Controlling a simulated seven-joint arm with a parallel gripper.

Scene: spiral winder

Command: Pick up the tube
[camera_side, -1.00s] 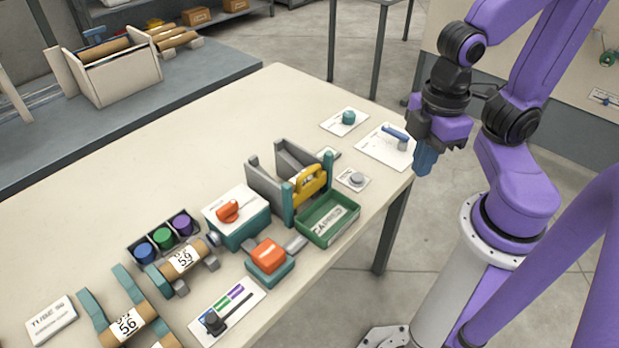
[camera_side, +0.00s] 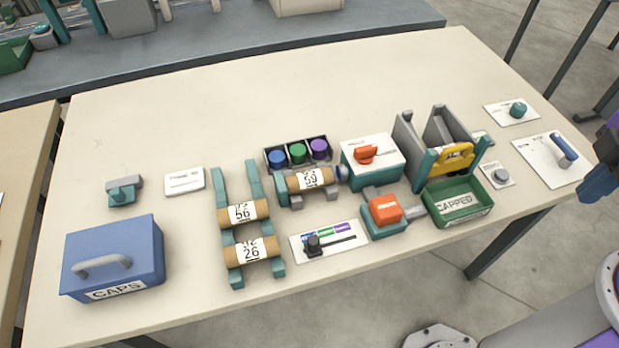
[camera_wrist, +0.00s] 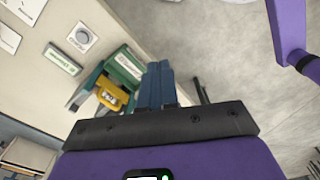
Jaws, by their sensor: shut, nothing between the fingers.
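Several brown cardboard tubes with white number labels are in the side view. Tube 56 (camera_side: 243,213) and tube 26 (camera_side: 251,250) lie across a teal two-rail rack (camera_side: 222,187). Tube 59 (camera_side: 310,180) lies on a grey and teal cradle beside a small round spindle. My gripper (camera_side: 598,183) is at the right edge of the side view, partly cut off, far to the right of the tubes. In the wrist view its blue fingers (camera_wrist: 157,84) are shut together with nothing between them. No tube shows in the wrist view.
A blue CAPS box (camera_side: 117,256) stands at the table's left. Between tubes and gripper are a teal box with a red switch (camera_side: 371,160), a grey frame with a yellow handle (camera_side: 452,158) and a green CAPPED tray (camera_side: 460,205). The table's back is clear.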

